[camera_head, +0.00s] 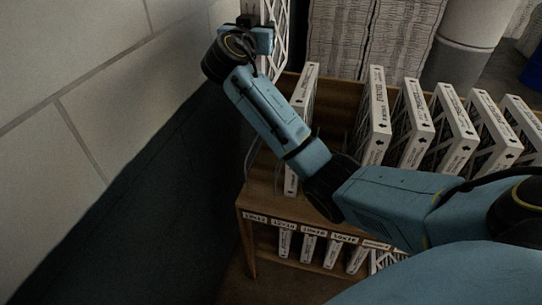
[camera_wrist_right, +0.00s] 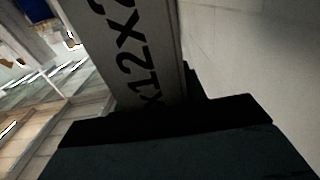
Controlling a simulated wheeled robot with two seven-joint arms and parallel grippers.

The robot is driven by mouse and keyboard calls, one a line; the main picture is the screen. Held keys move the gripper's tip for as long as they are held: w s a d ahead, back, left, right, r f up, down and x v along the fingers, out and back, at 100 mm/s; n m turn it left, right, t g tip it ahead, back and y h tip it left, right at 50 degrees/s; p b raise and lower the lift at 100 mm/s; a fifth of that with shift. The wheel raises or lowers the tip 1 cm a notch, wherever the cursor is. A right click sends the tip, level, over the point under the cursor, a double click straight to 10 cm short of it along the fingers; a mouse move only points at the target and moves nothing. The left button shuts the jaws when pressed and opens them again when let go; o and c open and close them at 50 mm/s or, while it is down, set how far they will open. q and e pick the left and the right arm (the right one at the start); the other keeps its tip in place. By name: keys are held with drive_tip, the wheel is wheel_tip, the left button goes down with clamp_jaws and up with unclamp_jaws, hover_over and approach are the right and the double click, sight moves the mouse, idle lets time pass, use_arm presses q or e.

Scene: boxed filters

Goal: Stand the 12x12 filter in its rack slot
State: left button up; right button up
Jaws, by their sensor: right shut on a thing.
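The held filter (camera_head: 279,42) is a thin white-framed panel with dark lattice sides, upright at the top of the head view, above the rack's far left end. My right gripper (camera_head: 262,40) is shut on it by its edge. In the right wrist view the filter's pale edge (camera_wrist_right: 140,55) bears large black print reading "x12x", with the rest cut off. The wooden rack (camera_head: 262,190) holds several upright filters in its top row. Its left part is partly hidden by my right arm. My left gripper is not in view.
One racked filter (camera_head: 305,95) stands at the left, with a wide gap (camera_head: 338,120) between it and the filter (camera_head: 377,115) to its right. More filters stand on a lower shelf (camera_head: 310,248). A block wall (camera_head: 110,90) rises close on the left. Pleated stacks (camera_head: 340,40) stand behind.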

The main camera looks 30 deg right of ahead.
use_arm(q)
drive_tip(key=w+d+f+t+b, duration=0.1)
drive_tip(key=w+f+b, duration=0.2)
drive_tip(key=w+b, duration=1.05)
use_arm(e)
drive_tip(key=f, duration=1)
drive_tip(key=f+b, duration=0.1)
drive_tip(key=f, duration=0.5)
drive_tip(key=shift+w, duration=0.4)
use_arm(q)
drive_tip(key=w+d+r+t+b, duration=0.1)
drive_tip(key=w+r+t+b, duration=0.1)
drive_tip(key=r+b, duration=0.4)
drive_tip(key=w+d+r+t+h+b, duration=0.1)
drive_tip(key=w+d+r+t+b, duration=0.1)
drive_tip(key=b, duration=0.9)
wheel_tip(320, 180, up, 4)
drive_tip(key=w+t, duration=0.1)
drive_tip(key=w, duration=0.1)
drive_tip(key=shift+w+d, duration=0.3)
use_arm(e)
wheel_tip(320, 180, down, 24)
drive_tip(key=shift+r, duration=0.15)
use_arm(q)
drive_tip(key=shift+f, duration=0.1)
